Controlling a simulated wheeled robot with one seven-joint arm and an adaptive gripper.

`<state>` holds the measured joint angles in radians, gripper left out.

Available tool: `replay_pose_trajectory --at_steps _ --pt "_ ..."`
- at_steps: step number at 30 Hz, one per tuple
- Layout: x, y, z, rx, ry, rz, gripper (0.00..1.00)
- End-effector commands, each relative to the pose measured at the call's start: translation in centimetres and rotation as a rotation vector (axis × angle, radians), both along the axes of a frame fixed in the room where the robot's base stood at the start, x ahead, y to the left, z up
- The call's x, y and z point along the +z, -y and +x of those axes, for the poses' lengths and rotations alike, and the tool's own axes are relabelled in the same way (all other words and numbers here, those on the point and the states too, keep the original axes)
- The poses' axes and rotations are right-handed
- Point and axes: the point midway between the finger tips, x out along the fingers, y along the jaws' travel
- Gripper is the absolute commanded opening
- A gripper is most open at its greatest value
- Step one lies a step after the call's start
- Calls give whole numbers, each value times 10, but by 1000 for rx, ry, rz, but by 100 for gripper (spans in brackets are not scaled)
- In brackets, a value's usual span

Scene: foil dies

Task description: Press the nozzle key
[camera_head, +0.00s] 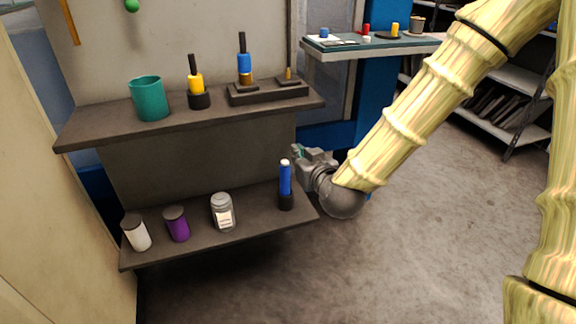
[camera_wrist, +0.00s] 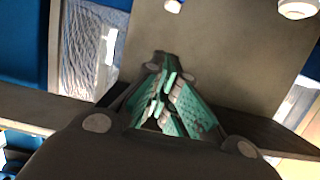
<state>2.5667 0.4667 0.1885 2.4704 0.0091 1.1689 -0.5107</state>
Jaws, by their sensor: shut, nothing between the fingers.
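I cannot tell for certain which thing is the nozzle key. A dark base block (camera_head: 268,94) on the upper shelf carries a blue-and-black handled tool (camera_head: 244,62) and a small brass peg (camera_head: 289,74). On the lower shelf, a blue stick with a pale tip (camera_head: 285,178) stands upright in a black holder. My gripper (camera_head: 298,152) is at the right end of the shelves, between the two shelf levels, close to the blue stick. In the wrist view, its teal fingers (camera_wrist: 165,98) are together with nothing between them.
The upper shelf (camera_head: 110,123) holds a teal cup (camera_head: 149,98) and a yellow-and-black tool (camera_head: 197,84). The lower shelf (camera_head: 258,212) holds a white jar (camera_head: 138,234), a purple jar (camera_head: 177,225) and a grey labelled jar (camera_head: 223,213). The floor (camera_head: 420,250) at right is clear.

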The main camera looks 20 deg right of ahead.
Motion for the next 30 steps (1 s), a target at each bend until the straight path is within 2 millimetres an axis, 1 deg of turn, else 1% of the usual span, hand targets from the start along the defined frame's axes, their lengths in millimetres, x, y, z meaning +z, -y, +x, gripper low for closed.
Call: replay_pose_trajectory --at_steps 5,12,16,20,30 --pt "3 0 1 -2 11 -1 0" --pt "2 0 1 -1 10 -1 0" --pt "0 0 7 -2 10 0 0" --pt "-5 0 21 -2 10 1 0" --pt "-19 -2 75 -1 10 1 0"
